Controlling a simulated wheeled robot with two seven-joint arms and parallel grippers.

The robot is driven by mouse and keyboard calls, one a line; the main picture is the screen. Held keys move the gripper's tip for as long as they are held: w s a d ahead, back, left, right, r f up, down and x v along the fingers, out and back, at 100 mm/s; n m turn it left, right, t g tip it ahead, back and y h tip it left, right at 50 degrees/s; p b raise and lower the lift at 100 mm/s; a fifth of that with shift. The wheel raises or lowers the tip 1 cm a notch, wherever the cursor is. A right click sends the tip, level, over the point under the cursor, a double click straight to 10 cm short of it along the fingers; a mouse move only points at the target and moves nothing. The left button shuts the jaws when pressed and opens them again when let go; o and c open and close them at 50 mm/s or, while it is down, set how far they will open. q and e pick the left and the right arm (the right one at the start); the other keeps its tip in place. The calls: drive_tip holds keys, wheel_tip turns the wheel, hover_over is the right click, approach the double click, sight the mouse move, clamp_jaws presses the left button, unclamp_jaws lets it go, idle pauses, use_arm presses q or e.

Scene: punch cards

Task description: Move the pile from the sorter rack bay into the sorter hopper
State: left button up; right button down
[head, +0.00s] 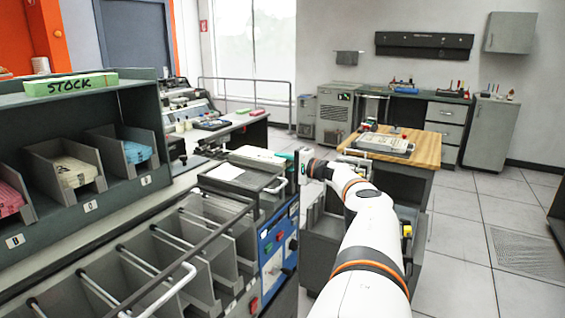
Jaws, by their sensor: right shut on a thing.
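The sorter (232,205) runs along the left and centre, with a row of open grey pockets (178,252) and a blue control panel (279,240). Its upper right end has a dark top frame with a curved bright handle (276,186); I cannot clearly make out the hopper opening. My left gripper is out of view.
A grey rack on the left has bays with pink (10,198), yellow (75,171) and blue (137,152) card piles. A green STOCK box (70,84) lies on top. A wooden-topped table (425,150) stands beyond my arm. The floor (470,240) at right is clear.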

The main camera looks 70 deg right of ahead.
drive_tip(key=shift+f, duration=0.2)
drive_tip(key=shift+f+b, duration=0.5)
drive_tip(key=shift+f, duration=0.1)
drive_tip(key=shift+f+b, duration=0.45)
drive_tip(key=shift+f, duration=0.05)
drive_tip(key=shift+f+b, duration=0.55)
drive_tip(key=shift+f, duration=0.05)
drive_tip(key=shift+f, duration=0.2)
drive_tip(key=shift+d+f+b, duration=0.15)
drive_tip(key=shift+f+b, duration=0.45)
drive_tip(key=shift+f, duration=0.05)
